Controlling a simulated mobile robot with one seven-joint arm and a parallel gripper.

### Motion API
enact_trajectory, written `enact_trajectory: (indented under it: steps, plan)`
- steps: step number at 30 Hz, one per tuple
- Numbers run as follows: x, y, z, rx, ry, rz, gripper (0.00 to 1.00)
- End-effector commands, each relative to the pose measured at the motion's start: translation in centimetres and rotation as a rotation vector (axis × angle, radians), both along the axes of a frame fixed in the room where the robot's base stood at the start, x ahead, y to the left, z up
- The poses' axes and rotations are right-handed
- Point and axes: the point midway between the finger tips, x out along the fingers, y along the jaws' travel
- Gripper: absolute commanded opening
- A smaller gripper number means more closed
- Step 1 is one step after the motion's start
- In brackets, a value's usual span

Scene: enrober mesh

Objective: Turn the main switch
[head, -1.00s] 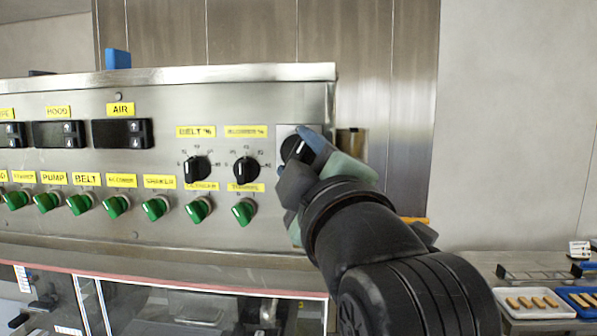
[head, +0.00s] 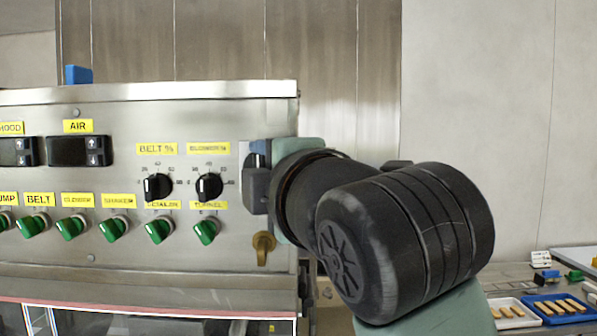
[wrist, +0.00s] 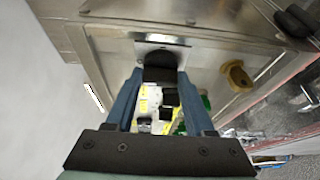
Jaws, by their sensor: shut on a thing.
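The main switch is a black knob on a pale square plate (head: 243,152) at the right end of the steel control panel. In the wrist view the dark knob (wrist: 160,68) stands out from its plate (wrist: 178,50), between my two blue fingers. My gripper (wrist: 160,78) is shut on the knob. In the head view my gripper (head: 258,170) is at the plate and seen from the side. It and my arm hide most of the switch there, so the knob's pointer cannot be read.
A brass-coloured fitting (head: 263,247) sits just below the switch. Two black dials (head: 158,187) and a row of green switches (head: 160,230) are to the left. A white tray (head: 514,313) and a blue tray (head: 558,308) with bars lie at lower right.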

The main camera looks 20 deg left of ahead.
Motion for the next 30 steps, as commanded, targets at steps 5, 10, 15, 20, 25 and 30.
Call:
enact_trajectory:
  steps: [5, 10, 15, 20, 25, 30]
  plan:
    - [0.0, 0.0, 0.1, -0.002, -0.004, 0.000, 0.00]
    - [0.0, 0.0, 0.1, -0.001, -0.005, 0.000, 0.55]
    - [0.0, 0.0, 0.1, -0.001, -0.003, 0.000, 0.82]
    - [0.0, 0.0, 0.1, 0.000, -0.003, 0.000, 0.82]
    - [-0.2, -0.2, 0.0, 0.000, -0.003, -0.001, 0.82]
    - [-1.9, -1.6, -0.1, -0.001, -0.006, -0.002, 0.82]
